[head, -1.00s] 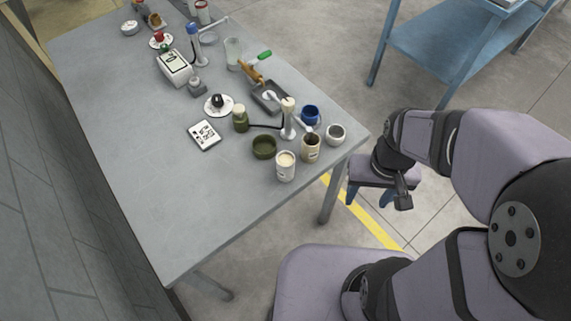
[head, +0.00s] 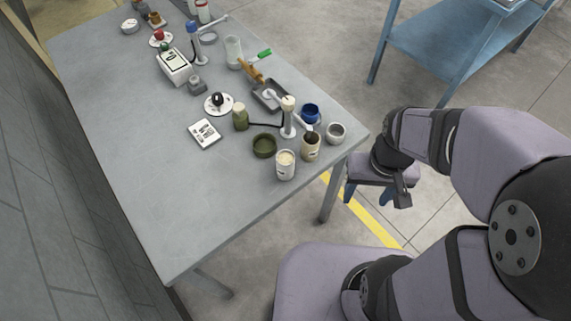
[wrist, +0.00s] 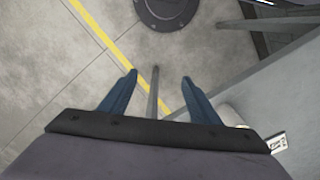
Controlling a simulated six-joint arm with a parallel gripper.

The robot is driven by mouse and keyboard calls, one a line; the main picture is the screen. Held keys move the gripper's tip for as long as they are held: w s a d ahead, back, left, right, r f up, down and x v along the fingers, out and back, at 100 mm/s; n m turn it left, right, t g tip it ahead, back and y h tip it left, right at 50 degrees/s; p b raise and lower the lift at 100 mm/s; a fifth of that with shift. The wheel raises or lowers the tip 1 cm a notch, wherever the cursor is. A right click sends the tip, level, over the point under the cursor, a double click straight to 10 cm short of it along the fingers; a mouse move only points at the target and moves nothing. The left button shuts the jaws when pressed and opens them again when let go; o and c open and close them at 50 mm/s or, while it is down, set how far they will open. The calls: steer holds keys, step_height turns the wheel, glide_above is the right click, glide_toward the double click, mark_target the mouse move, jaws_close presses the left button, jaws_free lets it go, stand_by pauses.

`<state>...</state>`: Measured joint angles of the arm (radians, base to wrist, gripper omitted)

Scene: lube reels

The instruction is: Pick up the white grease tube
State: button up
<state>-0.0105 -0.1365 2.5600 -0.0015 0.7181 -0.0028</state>
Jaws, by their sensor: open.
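White tubes with red markings (head: 203,12) stand at the far end of the grey table (head: 180,230), partly cut off by the top edge of the head view. They are small, and I cannot tell for certain which thing is the white grease tube. A white cylinder with a cream top (head: 285,166) stands upright near the table's near right corner. My gripper (head: 368,197) is off the table's right edge, pointing down over the floor. In the wrist view its blue fingers (wrist: 159,80) are apart with nothing between them.
The table's left front is clear. A blue cart (head: 435,55) stands beyond.

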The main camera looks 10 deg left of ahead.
steer(key=s+a+r+n+g+p, duration=0.1)
steer(key=s+a+n+g+p, duration=0.1)
steer(key=s+a+n+p, duration=0.3)
steer(key=t+p, duration=0.2)
steer(key=t, duration=0.1)
glide_toward(286, 162)
steer(key=shift+s+f+m+y, duration=0.2)
steer(key=shift+s+f, duration=0.1)
steer(key=shift+s, duration=0.3)
steer(key=shift+s+f+m+y, duration=0.1)
steer(key=shift+s+f+m, duration=0.15)
steer(key=shift+s, duration=0.3)
steer(key=shift+f, duration=0.15)
steer(key=shift+w+d+f+p, duration=0.1)
steer(key=shift+w+f+p, duration=0.1)
steer(key=shift+f+p, duration=0.35)
steer(key=shift+w+f+p, duration=0.25)
steer(key=shift+f, duration=0.5)
steer(key=shift+w+f, duration=0.15)
steer(key=shift+f, duration=1)
steer(key=shift+c, duration=0.4)
